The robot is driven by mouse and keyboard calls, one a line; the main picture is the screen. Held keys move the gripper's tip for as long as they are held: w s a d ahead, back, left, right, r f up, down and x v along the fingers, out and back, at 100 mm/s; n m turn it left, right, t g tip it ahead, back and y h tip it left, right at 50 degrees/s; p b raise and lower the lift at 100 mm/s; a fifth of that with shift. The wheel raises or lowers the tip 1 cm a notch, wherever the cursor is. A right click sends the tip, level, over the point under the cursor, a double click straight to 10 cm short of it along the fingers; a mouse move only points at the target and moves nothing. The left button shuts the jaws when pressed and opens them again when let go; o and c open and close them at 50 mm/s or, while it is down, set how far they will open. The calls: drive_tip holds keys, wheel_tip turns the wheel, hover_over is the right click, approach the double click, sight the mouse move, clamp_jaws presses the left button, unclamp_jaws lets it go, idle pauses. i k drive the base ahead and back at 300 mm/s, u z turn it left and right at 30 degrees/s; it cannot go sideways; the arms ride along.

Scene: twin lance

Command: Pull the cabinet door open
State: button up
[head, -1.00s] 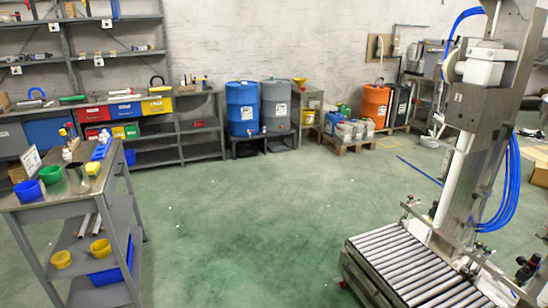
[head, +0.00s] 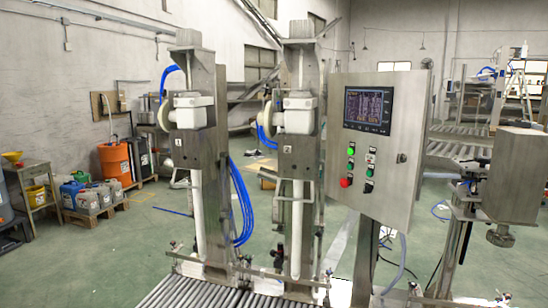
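A grey metal control cabinet (head: 385,190) stands right of centre in the head view, on a post. Its door carries a dark screen (head: 368,110), green buttons and a red button (head: 346,182). A small dark latch (head: 402,158) sits near the right edge of its front. The door looks shut. My gripper does not show in the view.
Two lance columns, marked 1 (head: 195,150) and 2 (head: 300,150), stand left of the cabinet above a roller conveyor (head: 200,292). A metal machine head (head: 513,175) stands at the right. Green floor is open at the left (head: 90,265). Drums and canisters stand at the far left.

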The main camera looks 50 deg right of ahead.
sight(390, 201)
drive_tip(key=u, duration=0.45)
drive_tip(key=k, duration=0.2)
drive_tip(key=z, duration=3.05)
drive_tip(key=i, duration=0.6)
drive_tip(key=z, duration=0.15)
drive_tip(key=k, duration=0.25)
